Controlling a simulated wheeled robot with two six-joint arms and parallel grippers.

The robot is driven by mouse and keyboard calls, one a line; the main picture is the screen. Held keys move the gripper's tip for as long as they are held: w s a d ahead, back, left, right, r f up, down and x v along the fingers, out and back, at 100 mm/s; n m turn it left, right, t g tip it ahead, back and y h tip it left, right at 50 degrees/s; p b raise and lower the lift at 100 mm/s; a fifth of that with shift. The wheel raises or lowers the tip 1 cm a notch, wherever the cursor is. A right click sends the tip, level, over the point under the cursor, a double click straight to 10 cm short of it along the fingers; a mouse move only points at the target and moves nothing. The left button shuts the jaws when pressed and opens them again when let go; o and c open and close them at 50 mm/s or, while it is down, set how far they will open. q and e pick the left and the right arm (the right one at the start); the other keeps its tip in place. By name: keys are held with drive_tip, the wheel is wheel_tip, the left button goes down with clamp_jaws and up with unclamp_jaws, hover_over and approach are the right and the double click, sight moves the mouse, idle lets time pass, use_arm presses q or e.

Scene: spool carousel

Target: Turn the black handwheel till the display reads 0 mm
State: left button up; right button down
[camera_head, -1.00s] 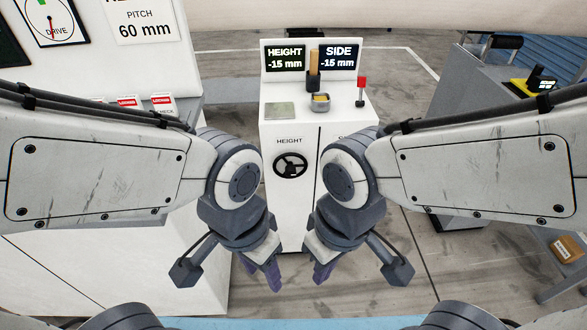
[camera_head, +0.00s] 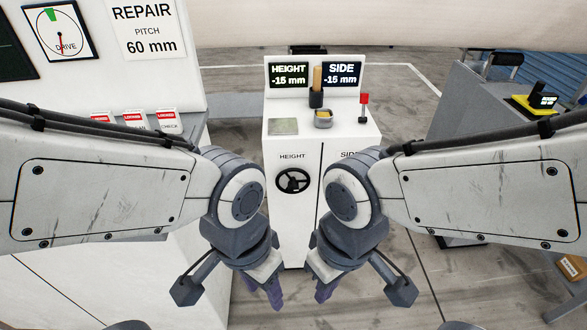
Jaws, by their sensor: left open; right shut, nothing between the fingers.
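The black handwheel (camera_head: 293,181) sits on the front of a white cabinet (camera_head: 283,222), under the label HEIGHT. A second label, SIDE, is partly covered by my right arm. The left display (camera_head: 289,75) reads HEIGHT -15 mm and the right display (camera_head: 342,75) reads SIDE -15 mm. My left gripper (camera_head: 273,294) is open, in front of and below the wheel to its left. My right gripper (camera_head: 323,290) is shut and empty, in front of and below the wheel to its right. Neither gripper touches the wheel.
On the cabinet top are a grey plate (camera_head: 283,126), a small cup (camera_head: 323,118), a dark holder with a wooden handle (camera_head: 317,88) and a red-topped lever (camera_head: 364,104). A white panel with a dial (camera_head: 62,32) stands left, a grey bench (camera_head: 470,112) right.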

idle(0.9)
use_arm(q)
drive_tip(key=o, duration=0.5)
drive_tip(key=shift+c, duration=0.2)
drive_tip(key=w+a+f+n+t+b, duration=0.15)
drive_tip(key=w+f+b, duration=0.25)
drive_tip(key=f+b, duration=0.45)
drive_tip(key=w+a+f+n+b, duration=0.2)
drive_tip(key=w+a+f+b, duration=0.1)
drive_tip(key=f+b, duration=0.5)
drive_tip(key=w+a+f+n+t+b, duration=0.15)
drive_tip(key=w+f+b, duration=0.35)
drive_tip(key=f, duration=0.5)
drive_tip(key=n+t+y+b, duration=0.2)
drive_tip(key=n+t+b, duration=0.3)
drive_tip(key=t+b, duration=0.8)
approach(293, 190)
drive_tip(key=w, duration=0.3)
drive_tip(key=w+f+t, duration=0.1)
drive_tip(key=w, duration=0.2)
drive_tip(key=w+t, duration=0.1)
drive_tip(key=w, duration=0.3)
drive_tip(key=shift+a+f+p, duration=0.25)
drive_tip(key=shift+f+p, duration=0.05)
drive_tip(key=shift+f, duration=0.05)
